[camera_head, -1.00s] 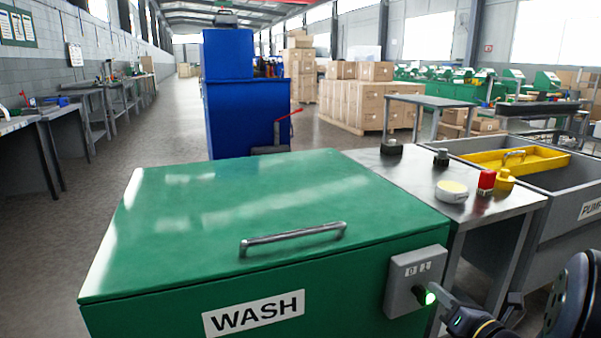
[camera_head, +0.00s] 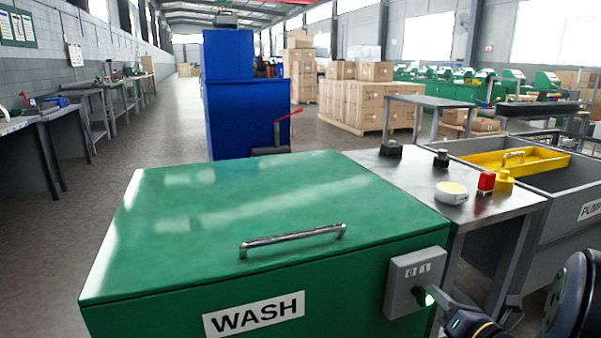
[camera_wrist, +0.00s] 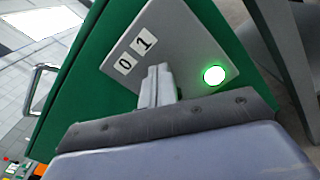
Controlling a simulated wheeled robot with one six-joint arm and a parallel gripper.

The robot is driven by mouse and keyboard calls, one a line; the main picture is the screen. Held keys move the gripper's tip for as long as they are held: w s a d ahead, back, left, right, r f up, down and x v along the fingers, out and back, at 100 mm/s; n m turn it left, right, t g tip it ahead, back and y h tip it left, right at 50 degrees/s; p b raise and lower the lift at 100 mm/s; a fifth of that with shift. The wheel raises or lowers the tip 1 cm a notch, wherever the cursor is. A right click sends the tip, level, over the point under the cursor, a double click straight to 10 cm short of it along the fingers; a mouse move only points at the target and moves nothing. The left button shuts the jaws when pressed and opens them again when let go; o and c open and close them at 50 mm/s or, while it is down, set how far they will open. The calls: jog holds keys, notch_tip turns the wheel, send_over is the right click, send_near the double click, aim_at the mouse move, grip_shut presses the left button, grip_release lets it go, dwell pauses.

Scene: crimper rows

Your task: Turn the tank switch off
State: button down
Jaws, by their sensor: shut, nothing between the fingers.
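The green tank (camera_head: 250,215) labelled WASH has a grey switch box (camera_head: 407,268) on its front right corner. The box carries the marks 0 and 1, and these also show on the switch box in the wrist view (camera_wrist: 180,35). A green lamp (camera_wrist: 214,76) on the box is lit. My gripper (camera_wrist: 158,82) is shut and empty, its fingertips up against the box just below the 0 and 1 labels. The switch lever is hidden behind the fingers, so I cannot tell its position or whether they touch it. In the head view my gripper (camera_head: 428,294) reaches the box from the right.
A steel table (camera_head: 415,180) to the right holds a yellow-and-white round item (camera_head: 451,192) and a red block (camera_head: 486,181). A grey tank (camera_head: 570,228) with a yellow tray (camera_head: 515,159) stands beyond. Open floor lies left of the green tank.

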jog(key=shift+s+a+r+p, duration=0.1)
jog(key=shift+a+r+p, duration=0.15)
jog(key=shift+p, duration=0.45)
dwell(0.3)
jog(key=shift+d+r+p, duration=0.1)
jog(key=shift+r+p, duration=0.25)
jog(key=shift+p, duration=0.1)
jog(key=p+v, duration=0.1)
jog(key=v, duration=0.5)
